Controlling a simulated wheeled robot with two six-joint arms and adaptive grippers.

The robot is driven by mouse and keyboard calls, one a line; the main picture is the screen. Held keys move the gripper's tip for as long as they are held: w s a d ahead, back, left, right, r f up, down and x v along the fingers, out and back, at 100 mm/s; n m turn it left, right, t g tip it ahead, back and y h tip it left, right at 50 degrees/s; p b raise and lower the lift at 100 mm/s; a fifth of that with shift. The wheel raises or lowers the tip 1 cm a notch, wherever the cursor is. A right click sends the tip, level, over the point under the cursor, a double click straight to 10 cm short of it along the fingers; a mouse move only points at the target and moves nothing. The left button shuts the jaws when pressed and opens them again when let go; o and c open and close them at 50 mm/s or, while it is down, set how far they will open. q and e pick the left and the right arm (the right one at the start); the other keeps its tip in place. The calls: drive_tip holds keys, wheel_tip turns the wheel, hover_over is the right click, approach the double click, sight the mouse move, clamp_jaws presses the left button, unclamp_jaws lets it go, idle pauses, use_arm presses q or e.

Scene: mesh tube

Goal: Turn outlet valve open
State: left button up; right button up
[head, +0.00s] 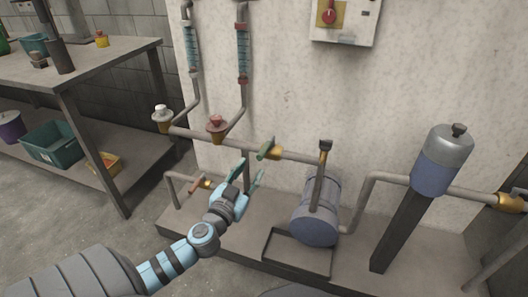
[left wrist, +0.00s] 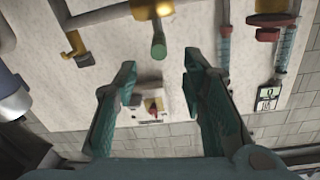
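A valve with a green handle (head: 266,149) and a brass body (head: 275,153) sits on the horizontal wall pipe; no label shows which valve is the outlet. My left gripper (head: 252,169) is open and empty, just below and in front of this handle. In the left wrist view, the green handle (left wrist: 158,45) shows end-on beyond the gap between the open fingers (left wrist: 160,62), apart from both. My right gripper is not in view.
A white-knob valve (head: 161,113) and a red-knob valve (head: 216,123) stand left on the pipe. An orange-handled tap (head: 196,186) is low left. A blue tank (head: 316,213) stands right of my gripper, under a brass lever valve (head: 325,148). A workbench (head: 100,58) is at left.

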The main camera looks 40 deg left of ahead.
sight(266, 149)
use_arm(q)
drive_tip(key=x, duration=1.2)
drive_tip(key=shift+w+d+f, duration=0.1)
drive_tip(key=shift+w+f, duration=0.05)
clamp_jaws()
